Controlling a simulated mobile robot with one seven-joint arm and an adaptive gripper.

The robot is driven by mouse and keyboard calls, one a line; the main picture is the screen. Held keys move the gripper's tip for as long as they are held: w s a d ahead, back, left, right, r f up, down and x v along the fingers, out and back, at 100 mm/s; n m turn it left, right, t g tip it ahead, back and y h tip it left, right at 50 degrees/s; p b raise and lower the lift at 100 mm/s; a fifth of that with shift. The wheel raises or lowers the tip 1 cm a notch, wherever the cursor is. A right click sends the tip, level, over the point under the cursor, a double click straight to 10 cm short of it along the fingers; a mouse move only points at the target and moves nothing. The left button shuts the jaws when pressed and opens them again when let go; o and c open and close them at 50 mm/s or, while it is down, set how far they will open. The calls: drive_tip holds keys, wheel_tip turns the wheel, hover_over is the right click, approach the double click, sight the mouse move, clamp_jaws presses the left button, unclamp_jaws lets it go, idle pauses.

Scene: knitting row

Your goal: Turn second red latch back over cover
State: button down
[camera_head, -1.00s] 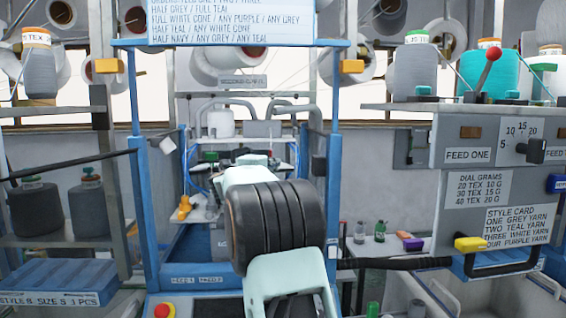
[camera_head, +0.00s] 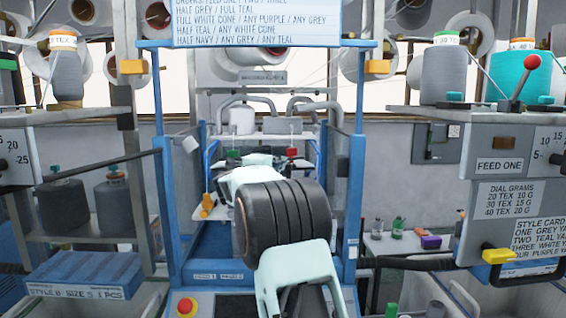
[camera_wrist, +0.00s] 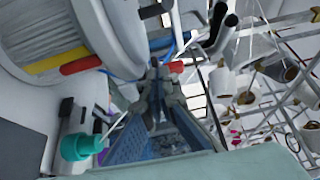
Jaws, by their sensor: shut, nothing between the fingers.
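In the head view a small red part (camera_head: 291,152) shows inside the blue-framed machine (camera_head: 165,190), beyond my arm. I cannot tell if it is the second latch. In the wrist view a red piece (camera_wrist: 80,65) lies against a large white round part (camera_wrist: 40,50) at upper left. Another red piece (camera_wrist: 175,66) shows just right of my fingertips. Which piece is the second latch, and whether it lies over a cover, I cannot tell. My gripper (camera_wrist: 155,85) is shut and empty. In the head view my arm mostly hides its fingers.
A grey feed panel with a dial (camera_head: 500,165) and yellow handle (camera_head: 498,256) stands right. Grey cones (camera_head: 65,205) stand on the left shelf. A red stop button (camera_head: 186,306) is at the front. A teal-green knob (camera_wrist: 78,147) shows in the wrist view.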

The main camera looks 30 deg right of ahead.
drive_tip(key=shift+w+a, duration=0.15)
drive_tip(key=shift+w, duration=0.15)
idle(0.5)
drive_tip(key=v, duration=1.2)
